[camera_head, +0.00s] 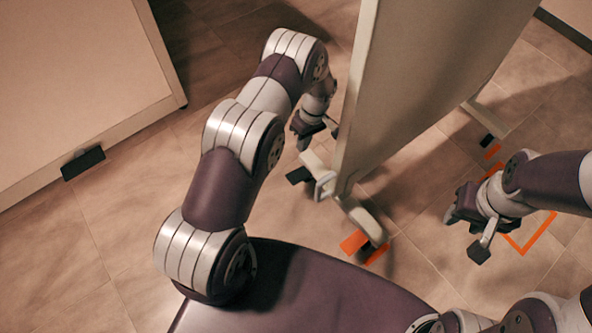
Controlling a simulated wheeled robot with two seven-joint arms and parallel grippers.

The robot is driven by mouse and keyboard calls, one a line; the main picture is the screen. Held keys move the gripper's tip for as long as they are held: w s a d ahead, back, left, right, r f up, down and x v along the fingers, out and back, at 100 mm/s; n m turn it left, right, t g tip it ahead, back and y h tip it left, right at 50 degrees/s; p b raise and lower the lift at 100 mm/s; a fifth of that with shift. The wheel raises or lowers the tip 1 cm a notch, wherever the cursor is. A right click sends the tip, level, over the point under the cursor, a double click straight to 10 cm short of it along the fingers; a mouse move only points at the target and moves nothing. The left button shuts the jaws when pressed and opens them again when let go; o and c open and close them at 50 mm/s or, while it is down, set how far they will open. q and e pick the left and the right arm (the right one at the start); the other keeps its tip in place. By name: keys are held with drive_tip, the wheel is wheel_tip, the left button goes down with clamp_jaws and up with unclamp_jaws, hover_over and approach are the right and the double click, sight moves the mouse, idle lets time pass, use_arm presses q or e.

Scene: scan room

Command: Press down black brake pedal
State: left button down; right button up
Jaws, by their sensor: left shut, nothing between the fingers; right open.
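A tall pale panel (405,85) stands upright on a low white foot (358,214). A small black pedal (299,175), which looks like the brake pedal, sticks out to the left of this foot beside a white bracket (325,186). Whether the pedal is up or pressed cannot be told. My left gripper (308,136) is shut and empty. In the picture it is just above the pedal, near the panel's left face, with a visible gap between them. My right gripper (466,232) is open and empty, on the right side of the panel, away from the pedal.
Orange floor marks (355,242) lie by the foot's near end, and an orange corner mark (528,236) lies below my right arm. Another pale panel (75,75) with a black block (83,163) at its lower edge stands at left.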

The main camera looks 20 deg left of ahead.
sight(292, 177)
use_arm(q)
drive_tip(key=b+x, duration=0.8)
drive_tip(key=x, duration=0.6)
use_arm(e)
wheel_tip(292, 177, down, 8)
drive_tip(key=shift+r, duration=0.1)
